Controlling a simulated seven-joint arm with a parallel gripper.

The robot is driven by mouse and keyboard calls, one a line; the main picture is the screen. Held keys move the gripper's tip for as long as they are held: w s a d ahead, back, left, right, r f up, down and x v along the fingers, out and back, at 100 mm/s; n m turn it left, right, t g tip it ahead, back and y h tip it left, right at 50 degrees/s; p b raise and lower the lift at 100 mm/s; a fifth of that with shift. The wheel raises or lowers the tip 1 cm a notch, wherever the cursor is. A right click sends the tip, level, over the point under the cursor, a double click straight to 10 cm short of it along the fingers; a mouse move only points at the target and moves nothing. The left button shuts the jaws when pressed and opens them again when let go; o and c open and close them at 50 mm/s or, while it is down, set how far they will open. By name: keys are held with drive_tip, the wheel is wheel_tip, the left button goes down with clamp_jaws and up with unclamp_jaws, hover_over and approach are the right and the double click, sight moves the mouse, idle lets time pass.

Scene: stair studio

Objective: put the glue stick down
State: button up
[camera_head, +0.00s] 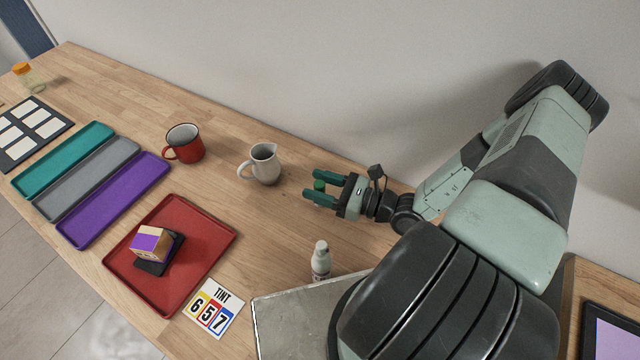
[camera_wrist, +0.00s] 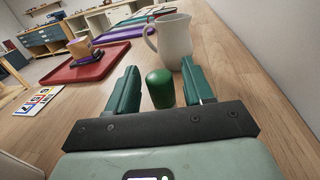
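The glue stick, a short green cylinder (camera_wrist: 160,89), stands upright between the fingers of my gripper (camera_wrist: 160,92) in the wrist view. A narrow gap shows on each side of it, so the fingers are open around it and not pressed on it. In the head view its green top (camera_head: 319,185) shows between the two green fingers of my gripper (camera_head: 322,187), low over the wooden table. Its lower part is hidden in the head view, and its base looks to be at the tabletop.
A white pitcher (camera_head: 264,164) stands just beyond my fingertips, with a red mug (camera_head: 185,143) farther left. A red tray (camera_head: 204,215) holds a purple-and-tan block (camera_head: 151,243). A white bottle (camera_head: 320,262) and a number card (camera_head: 213,307) are nearer. Purple (camera_head: 112,199), grey and teal trays lie left.

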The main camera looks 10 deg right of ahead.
drive_tip(key=shift+o, duration=0.2)
drive_tip(key=shift+r, duration=0.1)
drive_tip(key=shift+s+d, duration=0.15)
drive_tip(key=shift+d, duration=0.1)
drive_tip(key=v, duration=1.1)
drive_tip(key=shift+s+d, duration=0.15)
